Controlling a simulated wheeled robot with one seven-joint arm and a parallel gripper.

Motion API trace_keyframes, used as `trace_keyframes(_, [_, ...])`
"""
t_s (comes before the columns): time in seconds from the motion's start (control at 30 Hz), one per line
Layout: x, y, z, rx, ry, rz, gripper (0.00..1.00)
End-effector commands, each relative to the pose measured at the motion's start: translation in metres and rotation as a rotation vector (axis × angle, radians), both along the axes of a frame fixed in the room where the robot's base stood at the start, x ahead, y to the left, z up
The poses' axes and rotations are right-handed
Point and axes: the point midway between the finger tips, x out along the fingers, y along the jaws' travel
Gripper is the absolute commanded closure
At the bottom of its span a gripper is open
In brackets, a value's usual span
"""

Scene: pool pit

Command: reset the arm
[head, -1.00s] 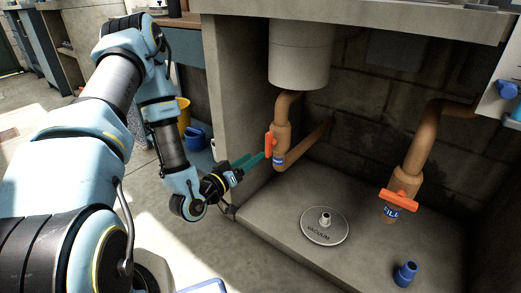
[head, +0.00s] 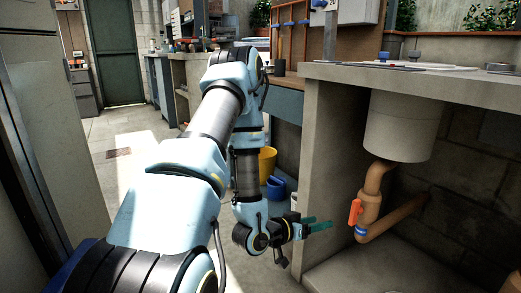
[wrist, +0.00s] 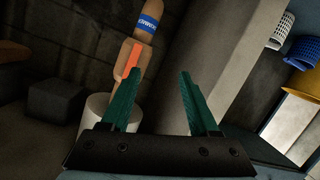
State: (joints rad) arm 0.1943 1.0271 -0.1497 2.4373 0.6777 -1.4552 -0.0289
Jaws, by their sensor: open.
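My gripper (head: 318,226) has green fingers and is open and empty. In the head view it is beside the concrete side wall of the counter, left of a pipe with an orange valve handle (head: 355,212), and apart from it. In the wrist view the two fingers of my gripper (wrist: 160,100) are spread wide with nothing between them. The orange handle (wrist: 132,60) shows beyond the left finger, on a tan pipe with a blue label (wrist: 147,27).
A white cylinder (head: 398,128) hangs under the concrete counter (head: 425,84). A yellow bucket (head: 267,160) and a blue container (head: 274,188) stand behind my arm. Open, sunlit floor (head: 125,185) lies to the left, with a green door (head: 108,62) at the back.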

Motion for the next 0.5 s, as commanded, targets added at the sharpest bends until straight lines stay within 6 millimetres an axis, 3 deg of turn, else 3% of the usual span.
trace_keyframes(0.1, [0.029,0.033,0.006,0.224,0.022,0.057,0.39])
trace_keyframes(0.27, [0.047,0.093,0.019,0.486,0.123,0.170,0.39])
trace_keyframes(0.37, [0.046,0.134,0.035,0.613,0.215,0.258,0.39])
trace_keyframes(0.5, [0.026,0.188,0.062,0.742,0.379,0.378,0.39])
